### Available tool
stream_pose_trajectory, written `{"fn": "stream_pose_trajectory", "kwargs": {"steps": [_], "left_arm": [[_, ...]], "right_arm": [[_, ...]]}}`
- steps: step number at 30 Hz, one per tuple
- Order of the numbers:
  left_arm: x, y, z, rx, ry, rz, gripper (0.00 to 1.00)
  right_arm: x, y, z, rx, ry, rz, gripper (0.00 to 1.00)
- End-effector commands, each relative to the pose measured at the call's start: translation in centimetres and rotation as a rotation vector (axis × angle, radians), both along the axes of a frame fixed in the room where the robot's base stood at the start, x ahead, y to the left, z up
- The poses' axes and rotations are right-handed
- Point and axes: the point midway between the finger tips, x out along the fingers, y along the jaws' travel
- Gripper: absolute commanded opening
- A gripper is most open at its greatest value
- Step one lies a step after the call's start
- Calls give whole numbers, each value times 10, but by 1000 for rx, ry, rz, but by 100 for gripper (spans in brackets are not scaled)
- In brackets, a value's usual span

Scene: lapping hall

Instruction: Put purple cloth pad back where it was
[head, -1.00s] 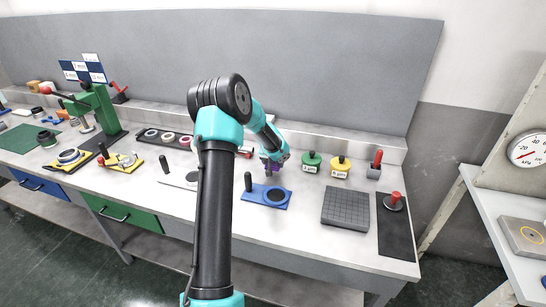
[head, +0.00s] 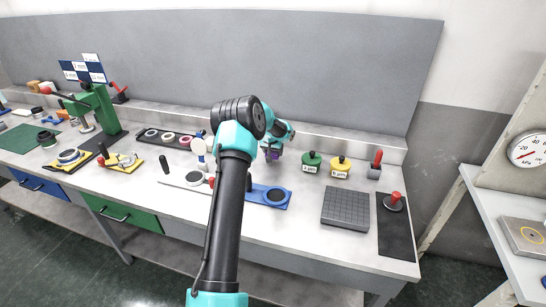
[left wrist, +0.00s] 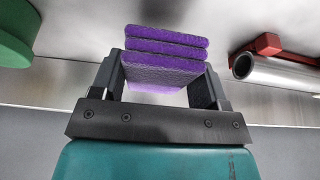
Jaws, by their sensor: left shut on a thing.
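My left gripper (head: 273,152) is near the back of the bench, left of the green-topped weight. In the left wrist view its fingers (left wrist: 165,85) are shut on the purple cloth pad (left wrist: 165,74). The pad also shows in the head view as a small purple patch (head: 272,156) at the fingertips. In the left wrist view, purple layers stand one behind another at the fingers; I cannot tell whether they are one folded pad or several. Whether the pad touches the bench is unclear. My right gripper is not in view.
A green knobbed piece (head: 311,161) and a yellow one (head: 340,166) stand right of the gripper. A blue plate (head: 280,204), a grey grooved block (head: 345,208) and a black mat (head: 396,240) lie in front. A metal cylinder (left wrist: 275,72) shows in the left wrist view.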

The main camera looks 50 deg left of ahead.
Motion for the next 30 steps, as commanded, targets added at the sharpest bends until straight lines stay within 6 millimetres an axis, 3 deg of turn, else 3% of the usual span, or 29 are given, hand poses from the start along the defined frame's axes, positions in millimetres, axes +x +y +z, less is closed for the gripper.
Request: {"fn": "stream_pose_trajectory", "kwargs": {"steps": [7,15,28,29,30], "left_arm": [[4,4,0,1,-2,1,46],[3,4,-34,0,0,-1,46],[3,4,-39,0,-1,0,46],[3,4,-39,0,-1,0,70],[3,4,-38,0,-1,0,74]], "right_arm": [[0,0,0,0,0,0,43],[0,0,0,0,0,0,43],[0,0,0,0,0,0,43],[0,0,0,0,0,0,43],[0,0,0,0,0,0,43]]}}
